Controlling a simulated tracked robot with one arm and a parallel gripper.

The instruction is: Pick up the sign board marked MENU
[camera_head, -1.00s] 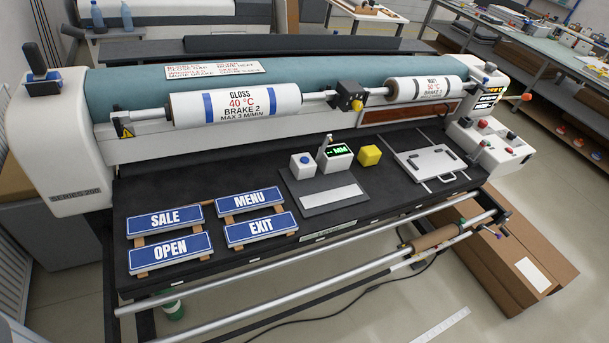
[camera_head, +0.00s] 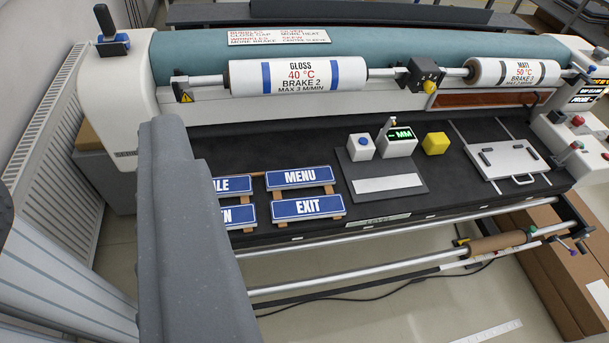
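The MENU sign board (camera_head: 299,177) is a blue plate with a white border and white letters. It lies on wooden strips on the machine's black table, above the EXIT sign (camera_head: 307,207). To its left, the SALE sign (camera_head: 235,185) and the OPEN sign (camera_head: 241,215) are partly covered by a large grey shape that looks like part of my own arm. MENU is fully visible, with nothing touching it from above. My gripper's fingers do not show in this view.
Printed rollers (camera_head: 299,73) run behind. Metal bars (camera_head: 380,237) cross in front of the table.

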